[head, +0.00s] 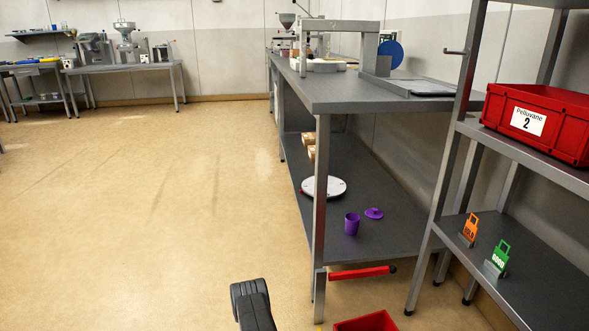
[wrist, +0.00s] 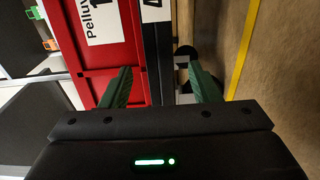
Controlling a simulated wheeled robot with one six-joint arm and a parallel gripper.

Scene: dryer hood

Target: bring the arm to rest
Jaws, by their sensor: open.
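My gripper (wrist: 163,82) shows in the wrist view with its two green fingers spread apart and nothing between them. Beyond the fingers lies a red crate (wrist: 87,75) with a white label that begins "Pelluv"; whether a finger touches it I cannot tell. In the head view a dark part of my arm (head: 252,304) rises at the bottom edge, left of the bench leg. The gripper's fingers cannot be made out there.
A bench (head: 355,95) and a shelf rack (head: 540,165) with a red crate (head: 560,128) stand on the right. The bench's lower shelf holds a purple cup (head: 352,224). A red bin (head: 368,322) is near the bench leg. The floor (head: 160,210) on the left is clear.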

